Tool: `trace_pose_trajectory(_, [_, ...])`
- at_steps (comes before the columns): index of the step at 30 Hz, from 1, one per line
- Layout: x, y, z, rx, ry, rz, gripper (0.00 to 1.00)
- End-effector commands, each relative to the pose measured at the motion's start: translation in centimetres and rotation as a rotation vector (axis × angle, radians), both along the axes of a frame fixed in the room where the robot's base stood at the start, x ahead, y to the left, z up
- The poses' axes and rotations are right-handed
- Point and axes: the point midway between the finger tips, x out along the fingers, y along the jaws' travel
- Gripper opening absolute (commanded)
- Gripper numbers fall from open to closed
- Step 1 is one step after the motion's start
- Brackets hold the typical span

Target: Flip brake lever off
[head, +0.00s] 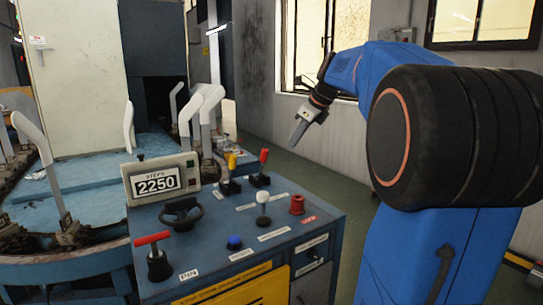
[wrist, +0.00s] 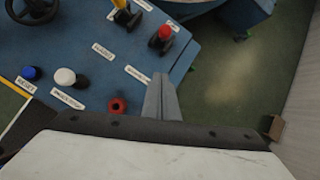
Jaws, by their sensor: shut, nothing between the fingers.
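The control console (head: 215,262) carries several levers and knobs; I cannot read which label says brake. A red-topped lever (head: 263,160) stands upright at the console's back right edge, with a yellow-topped lever (head: 231,163) to its left. The red-topped lever (wrist: 164,35) and yellow-topped lever (wrist: 122,8) also show in the wrist view. A red T-handle lever (head: 153,242) stands at the console's front left. My gripper (head: 297,135) is shut and empty, in the air beyond and right of the console. In the wrist view its fingers (wrist: 160,82) point toward the red-topped lever, touching nothing.
A white knob (head: 263,205), a blue button (head: 234,243) and a red knob (head: 297,205) sit on the console top. A black handwheel (head: 181,213) and a display reading 2250 (head: 158,183) are at its left. Green floor (head: 310,165) is clear beyond the console.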

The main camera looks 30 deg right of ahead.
Motion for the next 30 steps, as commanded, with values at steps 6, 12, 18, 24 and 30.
trace_pose_trajectory(6, [0.3,0.1,-0.5,0.000,0.000,0.001,0.00])
trace_pose_trajectory(12, [1.7,0.5,-2.8,0.001,0.002,0.003,0.00])
trace_pose_trajectory(18, [3.6,1.0,-5.8,0.001,0.002,0.003,0.00])
trace_pose_trajectory(24, [5.4,1.4,-8.7,0.001,0.002,0.003,0.00])
trace_pose_trajectory(30, [7.6,2.7,-7.6,-0.002,0.000,0.005,0.00])
